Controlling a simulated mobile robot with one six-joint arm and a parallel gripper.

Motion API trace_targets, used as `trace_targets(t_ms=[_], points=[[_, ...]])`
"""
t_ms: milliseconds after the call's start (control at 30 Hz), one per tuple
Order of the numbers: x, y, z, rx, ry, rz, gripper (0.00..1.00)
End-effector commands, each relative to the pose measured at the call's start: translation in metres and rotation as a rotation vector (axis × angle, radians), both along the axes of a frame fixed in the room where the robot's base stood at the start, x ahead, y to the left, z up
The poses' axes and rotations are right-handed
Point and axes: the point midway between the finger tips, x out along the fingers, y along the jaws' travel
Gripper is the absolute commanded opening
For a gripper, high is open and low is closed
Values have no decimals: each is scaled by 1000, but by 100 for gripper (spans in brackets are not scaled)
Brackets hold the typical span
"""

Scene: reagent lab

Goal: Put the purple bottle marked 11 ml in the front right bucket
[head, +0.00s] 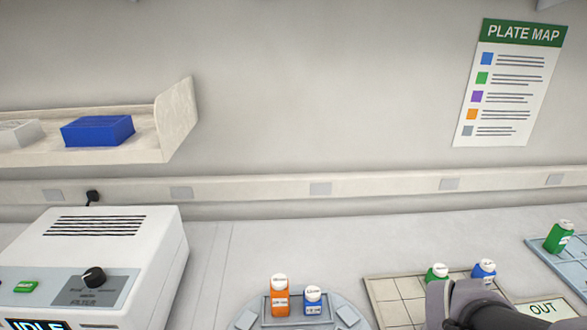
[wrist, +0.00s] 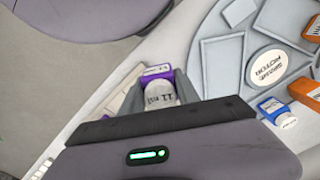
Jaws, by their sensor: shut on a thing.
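The purple bottle (wrist: 154,71) has a white cap marked 11 ml. My gripper (wrist: 160,84) is shut on it in the wrist view, beside the grey round rotor (wrist: 208,30). An empty grey bucket (wrist: 222,63) on the rotor lies near the held bottle; I cannot tell for sure whether it is the front right one. In the head view my arm covers the lower right, and the held bottle is hidden. The rotor's back part shows at the bottom (head: 350,321).
An orange bottle (head: 280,297) and a blue bottle (head: 313,301) stand together in the rotor's back bucket. Green (head: 437,272) and blue (head: 484,271) bottles stand at a beige rack (head: 385,291). Another green bottle (head: 559,237) stands far right. A white machine (head: 110,260) is at left.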

Motion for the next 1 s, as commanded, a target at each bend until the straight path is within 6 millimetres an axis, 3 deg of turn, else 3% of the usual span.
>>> trace_targets(t_ms=[367,467,700,900,1000], points=[[47,21,8,2,10,3,0],[76,33,-9,0,-1,5,0],[129,55,-16,0,0,3,0],[149,64,-18,1,1,0,0],[146,63,-44,0,4,0,0]])
